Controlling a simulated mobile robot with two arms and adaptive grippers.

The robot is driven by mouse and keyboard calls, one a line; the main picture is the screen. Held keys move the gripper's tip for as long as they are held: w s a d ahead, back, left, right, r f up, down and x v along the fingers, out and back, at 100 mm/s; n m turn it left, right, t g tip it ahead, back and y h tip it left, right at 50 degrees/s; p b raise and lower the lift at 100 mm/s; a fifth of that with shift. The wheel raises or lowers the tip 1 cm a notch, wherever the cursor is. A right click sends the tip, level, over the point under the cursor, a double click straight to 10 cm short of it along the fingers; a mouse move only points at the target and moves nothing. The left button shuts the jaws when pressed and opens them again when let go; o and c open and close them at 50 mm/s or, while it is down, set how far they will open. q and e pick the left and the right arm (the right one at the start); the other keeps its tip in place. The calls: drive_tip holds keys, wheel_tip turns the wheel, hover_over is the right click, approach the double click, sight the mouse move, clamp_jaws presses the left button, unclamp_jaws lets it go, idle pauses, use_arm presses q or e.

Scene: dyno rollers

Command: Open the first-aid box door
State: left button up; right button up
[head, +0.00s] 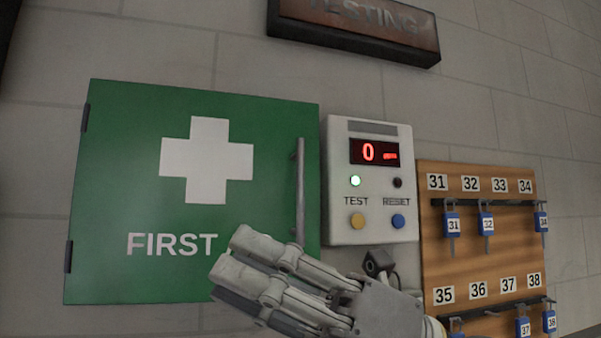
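The first-aid box (130,200) is on the wall at the left, with a green door that bears a white cross and the word FIRST. The door looks closed. Its hinges show on the left edge, and a vertical bar handle (299,190) stands near its right edge. My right gripper (245,262) comes in from the lower right and lies in front of the door's lower right part, beside the handle's lower end. Its fingers point left and lie close together; I cannot tell whether there is a gap between them. Contact with the handle is not clear. My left gripper is not in view.
Right of the box is a white test unit (338,190) with a red display, a yellow button (357,221) and a blue button (398,221). Further right is a wooden key board (490,245) with several blue-tagged keys. A TESTING sign (355,28) is above.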

drive_tip(key=a+t+h, duration=0.2)
drive_tip(key=t+h, duration=0.1)
drive_tip(key=m+t+h, duration=0.5)
drive_tip(key=t+h, duration=0.6)
drive_tip(key=t, duration=0.1)
approach(303, 172)
drive_tip(key=p+x, duration=0.5)
drive_tip(key=x, duration=0.5)
drive_tip(key=shift+r, duration=0.1)
drive_tip(key=shift+w+a, duration=0.15)
drive_tip(key=shift+w, duration=0.15)
clamp_jaws()
drive_tip(key=shift+s, duration=0.1)
